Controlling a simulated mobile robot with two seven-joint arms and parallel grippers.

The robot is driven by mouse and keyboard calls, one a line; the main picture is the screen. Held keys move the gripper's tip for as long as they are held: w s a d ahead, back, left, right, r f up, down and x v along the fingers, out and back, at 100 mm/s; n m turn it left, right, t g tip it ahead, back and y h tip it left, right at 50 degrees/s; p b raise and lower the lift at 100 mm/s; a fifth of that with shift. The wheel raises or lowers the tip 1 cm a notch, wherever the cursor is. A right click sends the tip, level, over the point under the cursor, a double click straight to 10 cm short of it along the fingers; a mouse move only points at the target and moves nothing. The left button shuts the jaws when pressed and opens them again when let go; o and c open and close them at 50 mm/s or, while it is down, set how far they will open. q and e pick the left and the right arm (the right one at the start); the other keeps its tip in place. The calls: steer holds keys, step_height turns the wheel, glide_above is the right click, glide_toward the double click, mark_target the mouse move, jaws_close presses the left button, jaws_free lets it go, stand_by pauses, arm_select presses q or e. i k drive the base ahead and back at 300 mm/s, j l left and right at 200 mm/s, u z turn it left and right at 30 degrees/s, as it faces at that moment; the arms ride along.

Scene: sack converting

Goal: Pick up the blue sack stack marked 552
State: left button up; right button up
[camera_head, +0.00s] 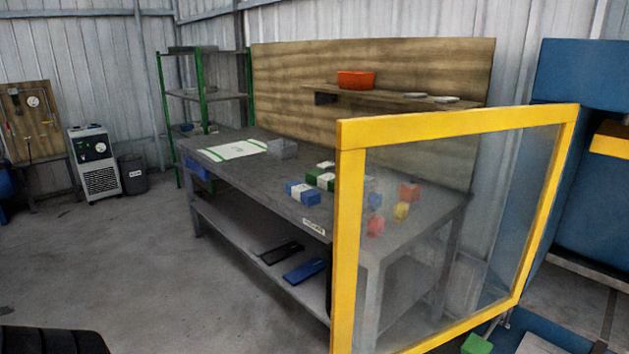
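A blue stack with a white band (303,193) lies near the front edge of the grey workbench (250,185), left of the yellow-framed panel. Any number on it is too small to read. A green and white stack (322,179) lies just behind it. Another blue item (374,200) shows dimly through the clear panel; I cannot tell if it is marked. Neither of my grippers is in view.
A yellow-framed clear panel (350,230) stands in front of the bench's right part, with red and yellow blocks behind it. Open floor (150,270) lies left of the bench. A grey bin (133,175) and a white cabinet unit (97,165) stand at the back left.

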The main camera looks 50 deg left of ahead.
mark_target(304, 194)
steer(key=j, duration=0.8)
steer(key=i+j+u, duration=0.1)
steer(key=j, duration=0.65)
steer(key=i+j, duration=0.15)
steer(key=j, duration=0.65)
steer(key=i+j+u, duration=0.1)
steer(key=j, duration=0.25)
steer(key=i+j+u, duration=0.1)
steer(key=j, duration=0.25)
steer(key=i+j+u, duration=0.1)
steer(key=i+j, duration=0.15)
steer(key=i+j+u, duration=0.1)
steer(key=j, duration=0.35)
steer(key=i, duration=0.05)
